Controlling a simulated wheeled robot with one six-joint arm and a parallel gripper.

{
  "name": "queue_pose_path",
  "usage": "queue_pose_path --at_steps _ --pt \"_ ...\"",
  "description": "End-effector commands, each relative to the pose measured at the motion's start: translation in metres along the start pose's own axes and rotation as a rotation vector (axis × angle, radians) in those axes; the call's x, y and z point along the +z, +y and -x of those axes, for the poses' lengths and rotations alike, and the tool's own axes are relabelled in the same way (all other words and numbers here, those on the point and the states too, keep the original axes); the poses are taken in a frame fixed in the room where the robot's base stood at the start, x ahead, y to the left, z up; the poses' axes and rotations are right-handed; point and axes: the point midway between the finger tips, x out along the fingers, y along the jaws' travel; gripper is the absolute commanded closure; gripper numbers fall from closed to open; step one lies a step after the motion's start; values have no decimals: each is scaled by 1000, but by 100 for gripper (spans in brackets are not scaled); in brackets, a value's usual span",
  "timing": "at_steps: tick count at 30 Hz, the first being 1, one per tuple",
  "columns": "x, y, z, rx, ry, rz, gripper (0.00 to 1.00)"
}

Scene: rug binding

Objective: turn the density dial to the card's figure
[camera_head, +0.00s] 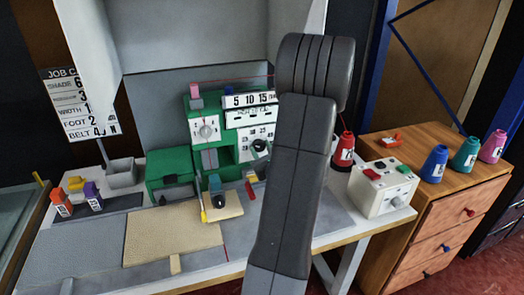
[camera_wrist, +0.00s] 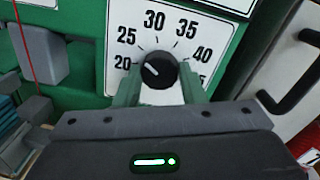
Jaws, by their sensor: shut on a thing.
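A dial with a round black knob (camera_wrist: 160,69) sits on a white plate (camera_wrist: 193,40) marked 20 to 45 in the wrist view. My gripper (camera_wrist: 160,85) has a finger on each side of the knob and is shut on it. The knob's white mark points up and left, roughly toward 25. The same plate (camera_head: 266,137) shows on the green machine in the head view, partly behind my arm. The job card (camera_head: 80,104) hangs at the left. Its shade line reads 6, but its right edge is cut off by the panel and small print is unclear. No density wording is legible.
The green machine (camera_head: 168,172) carries another white dial (camera_head: 206,130) and a 5-10-15 scale (camera_head: 249,98). Colored thread cones (camera_head: 434,164) stand on the wooden cabinet at right. A white control box (camera_head: 383,187) stands on the bench beside my arm.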

Motion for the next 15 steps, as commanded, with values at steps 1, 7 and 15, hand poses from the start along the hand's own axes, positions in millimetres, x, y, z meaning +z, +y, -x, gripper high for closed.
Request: queue_pose_path --at_steps 1,7,15 --pt "-1 0 0 0 -1 -19 86" --pt "-1 1 0 -3 -9 -155 86" --pt "-1 1 0 -7 -22 -406 86"
